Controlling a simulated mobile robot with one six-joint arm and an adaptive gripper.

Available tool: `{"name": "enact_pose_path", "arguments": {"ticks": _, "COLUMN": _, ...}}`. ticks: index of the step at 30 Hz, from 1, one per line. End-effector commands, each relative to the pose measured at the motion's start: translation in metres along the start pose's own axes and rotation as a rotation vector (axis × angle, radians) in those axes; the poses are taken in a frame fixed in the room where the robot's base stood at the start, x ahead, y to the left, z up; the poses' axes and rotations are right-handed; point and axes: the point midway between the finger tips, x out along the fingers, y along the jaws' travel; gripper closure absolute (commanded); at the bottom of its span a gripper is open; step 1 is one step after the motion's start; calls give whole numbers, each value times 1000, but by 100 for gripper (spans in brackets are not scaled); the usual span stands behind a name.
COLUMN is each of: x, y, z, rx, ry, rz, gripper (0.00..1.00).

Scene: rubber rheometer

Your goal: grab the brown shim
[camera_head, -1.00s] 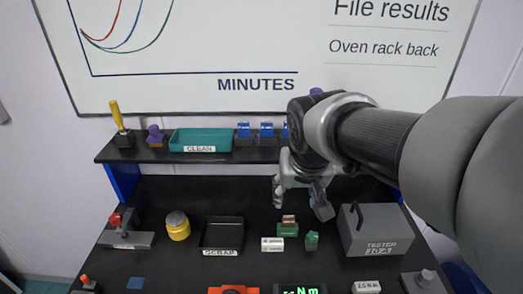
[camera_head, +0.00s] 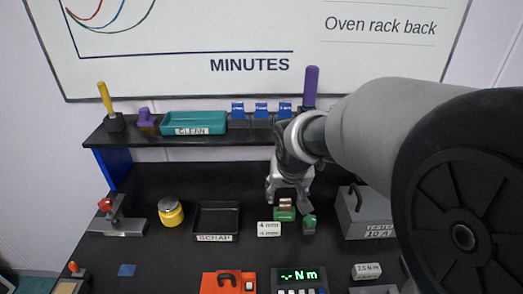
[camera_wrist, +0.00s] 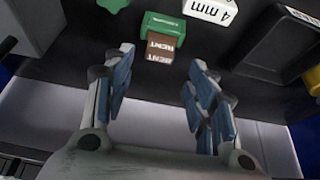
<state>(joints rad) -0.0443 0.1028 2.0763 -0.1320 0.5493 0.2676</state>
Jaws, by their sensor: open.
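The brown shim (camera_head: 285,203) sits at the green block (camera_head: 284,214) in the middle of the black bench. In the wrist view the brown shim (camera_wrist: 160,49) carries white lettering and lies against the green block (camera_wrist: 163,24). My gripper (camera_head: 288,193) is just behind and above the shim. In the wrist view my gripper (camera_wrist: 161,62) is open, with its blue-padded fingers on either side of the shim's line and nothing between them. Whether the fingertips are level with the shim I cannot tell.
A white 4 mm label block (camera_head: 269,228) and a small green piece (camera_head: 309,224) flank the green block closely. The black scrap tray (camera_head: 216,237) is to the left and the grey tester box (camera_head: 366,215) to the right. A shelf (camera_head: 150,139) runs behind.

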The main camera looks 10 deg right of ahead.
Motion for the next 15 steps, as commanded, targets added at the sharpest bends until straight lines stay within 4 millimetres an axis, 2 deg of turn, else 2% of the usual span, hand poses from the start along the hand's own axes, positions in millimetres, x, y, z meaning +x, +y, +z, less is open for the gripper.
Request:
{"name": "enact_pose_path", "arguments": {"ticks": 5, "x": 28, "y": 3, "z": 12, "rx": 1, "ry": -5, "rz": 1, "gripper": 48}}
{"name": "enact_pose_path", "arguments": {"ticks": 9, "x": 46, "y": 3, "z": 11, "rx": 1, "ry": -4, "rz": 1, "gripper": 48}}
{"name": "enact_pose_path", "arguments": {"ticks": 15, "x": 47, "y": 3, "z": 9, "rx": 0, "ry": -1, "rz": 0, "gripper": 48}}
